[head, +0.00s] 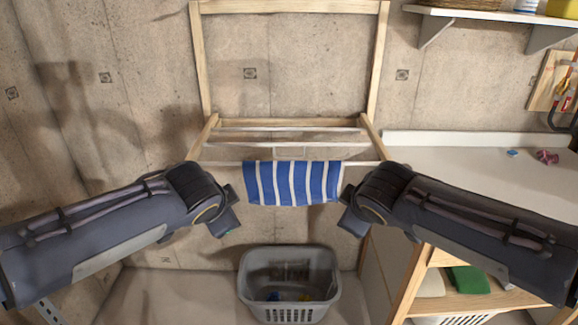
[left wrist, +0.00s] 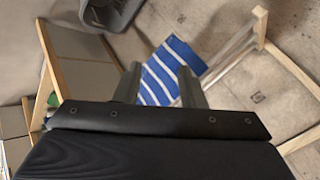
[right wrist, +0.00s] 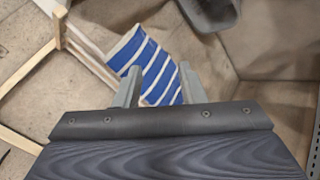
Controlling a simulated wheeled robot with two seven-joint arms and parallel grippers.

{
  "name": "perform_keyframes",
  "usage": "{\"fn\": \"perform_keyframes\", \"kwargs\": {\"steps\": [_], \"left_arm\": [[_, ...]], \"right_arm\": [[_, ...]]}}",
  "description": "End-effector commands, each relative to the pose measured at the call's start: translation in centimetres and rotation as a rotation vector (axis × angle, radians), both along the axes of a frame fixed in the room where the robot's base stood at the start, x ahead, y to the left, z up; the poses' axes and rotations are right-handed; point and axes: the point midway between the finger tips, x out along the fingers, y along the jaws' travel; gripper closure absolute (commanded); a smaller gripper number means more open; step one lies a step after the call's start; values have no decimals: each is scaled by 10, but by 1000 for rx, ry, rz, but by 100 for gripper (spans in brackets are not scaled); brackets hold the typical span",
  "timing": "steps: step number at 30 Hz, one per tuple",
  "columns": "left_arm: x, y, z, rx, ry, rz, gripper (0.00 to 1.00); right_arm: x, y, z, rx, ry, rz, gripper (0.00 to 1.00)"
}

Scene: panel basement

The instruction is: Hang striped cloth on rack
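The blue and white striped cloth (head: 293,184) hangs over the front rail of the wooden rack (head: 381,60). It also shows in the left wrist view (left wrist: 168,72) and the right wrist view (right wrist: 146,65). My left gripper (head: 228,222) is just left of and below the cloth's left edge, apart from it. My right gripper (head: 350,222) is just right of the cloth's lower right edge. In the wrist views, the fingers of the left gripper (left wrist: 158,85) and the right gripper (right wrist: 160,86) are spread, with no cloth visibly pinched between them.
A grey laundry basket (head: 289,310) with small coloured items stands below the cloth. A pale counter (head: 470,180) is at the right, with a shelf below holding a folded green cloth (head: 468,280). A wall shelf (head: 490,14) is at upper right.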

Motion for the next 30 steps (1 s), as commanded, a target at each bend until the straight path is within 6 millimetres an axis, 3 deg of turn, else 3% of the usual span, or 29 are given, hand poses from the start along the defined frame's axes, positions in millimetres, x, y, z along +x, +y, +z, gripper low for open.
{"fn": "perform_keyframes", "kwargs": {"steps": [7, 11, 14, 15, 19, 21, 24, 27, 30], "left_arm": [[-1, 2, 0, -4, 2, 4, 64], [-22, 26, -5, -75, 43, 82, 64], [-64, 59, -16, -211, 114, 217, 64], [-86, 71, -23, -280, 149, 284, 64], [-160, 94, -47, -517, 256, 502, 64], [-194, 94, -59, -640, 301, 604, 64], [-231, 88, -73, -785, 349, 716, 64], [-253, 79, -82, -887, 379, 788, 64], [-263, 73, -87, -941, 395, 823, 64]], "right_arm": [[-1, -2, 0, 3, 2, -5, 64], [-23, -24, -4, 62, 38, -81, 64], [-65, -58, -14, 178, 105, -220, 64], [-87, -71, -20, 242, 138, -287, 64], [-161, -94, -45, 477, 244, -511, 64], [-195, -95, -58, 603, 291, -613, 64], [-232, -89, -73, 762, 341, -723, 64], [-253, -80, -82, 877, 377, -793, 64], [-263, -74, -87, 940, 394, -825, 64]]}}
